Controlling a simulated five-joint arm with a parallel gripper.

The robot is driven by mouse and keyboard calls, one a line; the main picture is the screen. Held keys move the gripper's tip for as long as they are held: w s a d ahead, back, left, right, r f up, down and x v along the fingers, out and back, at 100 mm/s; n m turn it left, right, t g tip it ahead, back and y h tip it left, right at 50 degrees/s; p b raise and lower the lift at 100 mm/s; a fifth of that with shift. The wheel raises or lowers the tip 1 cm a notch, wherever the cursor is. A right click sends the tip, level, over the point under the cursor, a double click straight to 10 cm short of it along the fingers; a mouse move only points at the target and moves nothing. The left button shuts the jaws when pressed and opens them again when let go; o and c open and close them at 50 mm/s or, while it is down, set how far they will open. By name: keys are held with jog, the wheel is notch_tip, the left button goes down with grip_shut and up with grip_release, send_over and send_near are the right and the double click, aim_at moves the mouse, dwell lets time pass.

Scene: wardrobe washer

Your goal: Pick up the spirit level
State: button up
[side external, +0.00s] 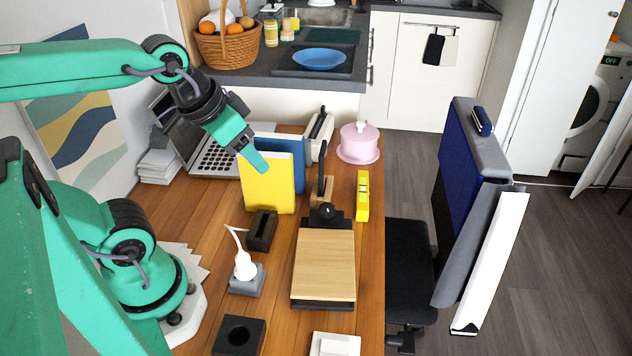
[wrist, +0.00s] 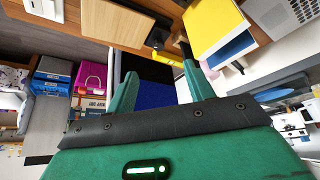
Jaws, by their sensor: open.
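The spirit level (side external: 362,196) is a small yellow bar with a pale vial. It lies near the right edge of the wooden table in the side view. In the wrist view a small yellow piece (wrist: 168,57), apparently the level, shows beyond and between the fingertips. My gripper (side external: 258,162) is in the air over the yellow book, left of the level and well apart from it. In the wrist view its two green fingers (wrist: 160,70) stand apart with nothing held between them.
A yellow book (side external: 268,184) and a blue book (side external: 285,152) stand upright below my gripper. A pink lidded pot (side external: 359,143) is behind the level. A black chair (side external: 412,265) stands right of the table.

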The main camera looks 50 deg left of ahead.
jog(key=w+n+g, duration=0.2)
jog(key=w+n, duration=0.1)
jog(key=w, duration=0.6)
jog(key=n+g, duration=0.4)
jog(key=n, duration=0.2)
send_over(363, 189)
notch_tip(363, 189, down, 16)
jog(key=shift+s, duration=0.15)
jog(key=shift+w+f, duration=0.2)
jog(key=shift+f, duration=1.5)
jog(key=shift+f, duration=2.6)
